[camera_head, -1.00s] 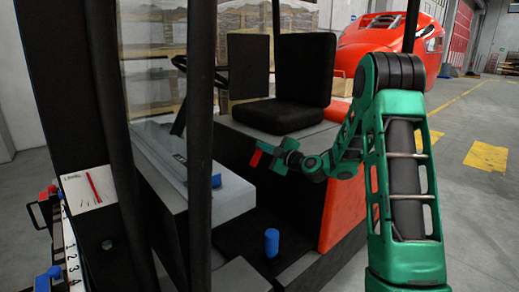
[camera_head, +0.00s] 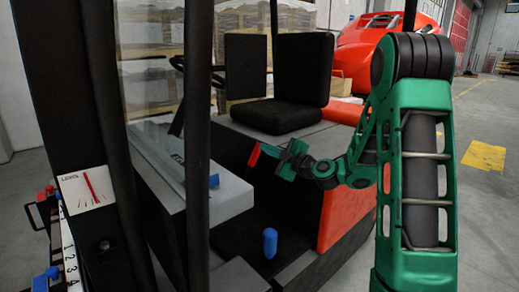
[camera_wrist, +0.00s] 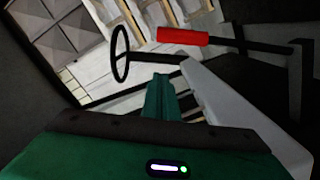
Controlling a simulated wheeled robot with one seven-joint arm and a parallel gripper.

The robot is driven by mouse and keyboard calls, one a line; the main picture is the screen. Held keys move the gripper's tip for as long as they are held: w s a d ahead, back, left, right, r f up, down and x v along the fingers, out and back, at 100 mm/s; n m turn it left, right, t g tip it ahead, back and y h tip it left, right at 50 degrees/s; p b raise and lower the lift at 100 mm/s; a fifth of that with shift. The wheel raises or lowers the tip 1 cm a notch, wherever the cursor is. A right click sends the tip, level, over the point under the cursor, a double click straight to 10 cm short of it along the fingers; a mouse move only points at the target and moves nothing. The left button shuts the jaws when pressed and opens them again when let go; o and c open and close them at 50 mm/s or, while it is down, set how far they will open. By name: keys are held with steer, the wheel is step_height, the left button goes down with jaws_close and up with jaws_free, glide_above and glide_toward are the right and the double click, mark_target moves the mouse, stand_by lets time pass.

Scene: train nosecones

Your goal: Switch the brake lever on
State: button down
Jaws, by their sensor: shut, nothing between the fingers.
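The brake lever appears to be the red-handled lever, with a red grip on a dark rod. In the wrist view its red grip (camera_wrist: 184,36) lies nearly level, ahead of and a little right of my fingertips. In the head view the red grip (camera_head: 254,155) is tilted beside the fingertips, in front of the seat base. My gripper (camera_head: 279,150) is shut and empty, and points left into the cab. In the wrist view its green fingers (camera_wrist: 160,82) are together, with a visible gap in the picture below the grip. I cannot tell whether they touch it.
A black steering wheel (camera_wrist: 121,54) stands left of the grip. A grey console (camera_head: 230,192) is left of my gripper, with a black seat (camera_head: 283,115) behind. A dark post (camera_head: 198,130) crosses the left side. A blue knob (camera_head: 270,243) stands on the floor section below.

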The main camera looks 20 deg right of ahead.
steer(key=v, duration=0.3)
steer(key=shift+s+r, duration=0.1)
steer(key=shift+s, duration=0.15)
steer(key=s+a+f+m+g+h, duration=0.1)
steer(key=s+a+f+m+g, duration=0.1)
steer(key=s+f+g, duration=0.3)
steer(key=s+a+f+m+g, duration=0.2)
steer(key=s+f+g, duration=0.1)
steer(key=s, duration=0.5)
steer(key=s+d+m+g+h, duration=0.1)
steer(key=s+m, duration=0.4)
steer(key=s, duration=0.5)
steer(key=s+d+m+g+h, duration=0.1)
steer(key=s+d+m+g, duration=0.2)
steer(key=s, duration=0.7)
steer(key=s+d+m+g+h, duration=0.1)
steer(key=s+d+m+g, duration=0.2)
steer(key=s+m+g, duration=0.2)
steer(key=s+m, duration=0.3)
steer(key=s, duration=0.2)
steer(key=shift+s+f+m+h, duration=0.3)
steer(key=shift+s+f+h, duration=0.1)
